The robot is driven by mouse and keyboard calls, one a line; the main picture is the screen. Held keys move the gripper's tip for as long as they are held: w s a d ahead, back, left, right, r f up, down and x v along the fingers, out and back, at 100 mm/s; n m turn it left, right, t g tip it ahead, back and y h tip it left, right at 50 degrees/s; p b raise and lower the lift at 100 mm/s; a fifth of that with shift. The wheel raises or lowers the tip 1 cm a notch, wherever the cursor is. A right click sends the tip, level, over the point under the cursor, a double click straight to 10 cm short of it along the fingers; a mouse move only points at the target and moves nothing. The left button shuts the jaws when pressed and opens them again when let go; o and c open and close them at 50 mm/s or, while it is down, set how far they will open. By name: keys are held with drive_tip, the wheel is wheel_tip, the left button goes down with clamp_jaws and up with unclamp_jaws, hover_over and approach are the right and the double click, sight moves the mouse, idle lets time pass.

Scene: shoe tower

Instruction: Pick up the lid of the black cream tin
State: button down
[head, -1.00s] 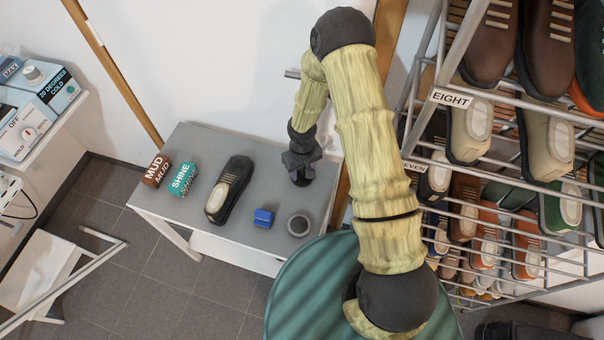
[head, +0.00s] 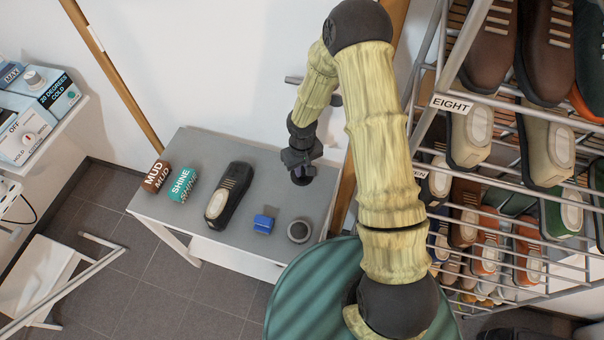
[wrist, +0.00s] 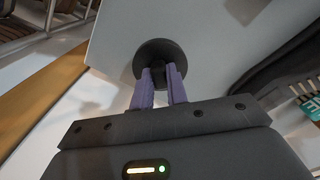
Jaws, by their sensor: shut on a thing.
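The black round lid (wrist: 158,52) with a small knob is at the fingertips in the wrist view. My gripper (wrist: 160,76) has its two purple fingers shut on the knob. In the head view my gripper (head: 301,168) points down over the back right of the grey table (head: 262,180), and the dark lid (head: 301,181) shows just under it. Whatever is beneath the lid is hidden, and I cannot tell how far it is above the table.
On the table are a brown MUD box (head: 156,176), a teal SHINE box (head: 183,185), a dark shoe (head: 230,195), a small blue block (head: 263,224) and a round grey dish-like thing (head: 299,231). A shoe rack (head: 450,105) stands close on the right.

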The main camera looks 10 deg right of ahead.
wheel_tip(320, 180, up, 6)
drive_tip(key=shift+f, duration=0.1)
idle(0.5)
drive_tip(key=a+n, duration=0.1)
drive_tip(key=a, duration=0.1)
drive_tip(key=s+a+n+p, duration=0.1)
drive_tip(key=shift+a+f+n, duration=0.1)
drive_tip(key=shift+a+n, duration=0.3)
drive_tip(key=shift+a, duration=0.1)
